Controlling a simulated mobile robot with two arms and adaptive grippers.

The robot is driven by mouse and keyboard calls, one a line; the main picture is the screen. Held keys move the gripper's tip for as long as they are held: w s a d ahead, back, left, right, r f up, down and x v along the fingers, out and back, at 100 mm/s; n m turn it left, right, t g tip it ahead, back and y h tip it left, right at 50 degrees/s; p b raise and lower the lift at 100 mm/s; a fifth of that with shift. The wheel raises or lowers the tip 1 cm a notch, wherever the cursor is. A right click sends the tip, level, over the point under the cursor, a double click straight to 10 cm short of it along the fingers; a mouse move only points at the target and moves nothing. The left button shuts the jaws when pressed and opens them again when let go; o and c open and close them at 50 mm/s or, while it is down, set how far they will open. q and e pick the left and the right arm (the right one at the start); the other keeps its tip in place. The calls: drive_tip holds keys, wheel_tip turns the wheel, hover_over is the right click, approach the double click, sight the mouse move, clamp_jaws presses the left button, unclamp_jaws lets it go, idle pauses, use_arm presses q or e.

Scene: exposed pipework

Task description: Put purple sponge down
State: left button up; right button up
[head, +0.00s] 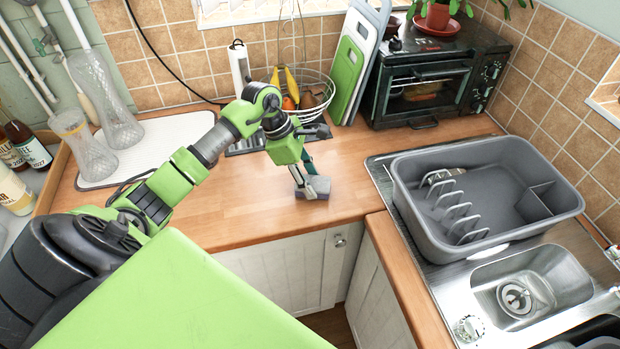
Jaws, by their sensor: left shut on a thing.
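The purple sponge (318,189) is at the front part of the wooden counter (250,205), near its inner corner. It is small, with a greyish-purple side showing. My left gripper (309,182) points down from above and is shut on the sponge. The sponge is at or just above the counter top; I cannot tell whether it touches. The gripper hides part of the sponge's top and left side. My right gripper is not in view.
A grey dish rack (405,185) stands right, beside the steel sink (535,285). A toaster oven (435,75), cutting boards (352,65) and a fruit basket (318,92) stand at the back. Glass vases (108,105) stand left. The counter around the sponge is clear.

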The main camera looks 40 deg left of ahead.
use_arm(q)
drive_tip(key=o, duration=0.6)
drive_tip(key=shift+f, duration=0.2)
drive_tip(key=o, duration=0.4)
drive_tip(key=shift+r, duration=0.1)
drive_tip(key=shift+r, duration=0.25)
drive_tip(key=b+v, duration=0.2)
drive_tip(key=v, duration=1)
drive_tip(key=shift+f+b, duration=0.1)
drive_tip(key=shift+b, duration=0.25)
drive_tip(key=shift+s+f, duration=0.1)
